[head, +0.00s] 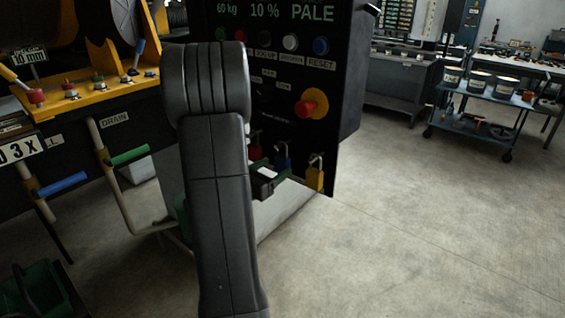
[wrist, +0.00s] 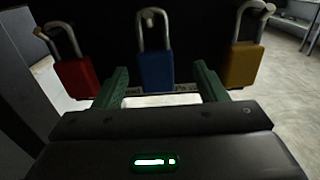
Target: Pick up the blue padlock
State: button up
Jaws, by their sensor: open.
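The blue padlock (wrist: 156,71) hangs by its silver shackle from a peg on the dark panel. In the wrist view it is upright at top centre. In the head view the blue padlock (head: 282,160) is small and low on the panel. My gripper (wrist: 161,68) is open, its green fingers on either side of the blue padlock in the picture. I cannot tell whether the padlock lies between the fingers or just beyond them. In the head view my gripper (head: 283,172) is just below the padlock, partly hidden by my arm.
A red padlock (wrist: 75,78) hangs to the left and a yellow padlock (wrist: 243,65) to the right, each close to a finger. The control panel (head: 345,75) has buttons and a red knob (head: 306,108). The floor at right is clear up to a cart (head: 480,118).

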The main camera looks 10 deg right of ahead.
aim_at(279, 158)
jog(key=shift+w+p+x, duration=0.2)
jog(key=shift+p+x, duration=0.65)
jog(key=shift+x, duration=1.8)
jog(key=shift+a, duration=0.15)
jog(key=c, duration=1.1)
jog(key=shift+c, duration=0.2)
jog(key=shift+r, duration=0.5)
jog(key=shift+s+a+r+b, duration=0.1)
jog(key=shift+a+r+b, duration=0.05)
jog(key=shift+a+b, duration=0.15)
jog(key=b+v, duration=0.2)
jog(key=v, duration=1.5)
jog(key=shift+s+b, duration=0.2)
jog(key=shift+b, duration=0.15)
jog(key=shift+a, duration=0.1)
jog(key=shift+r, duration=0.1)
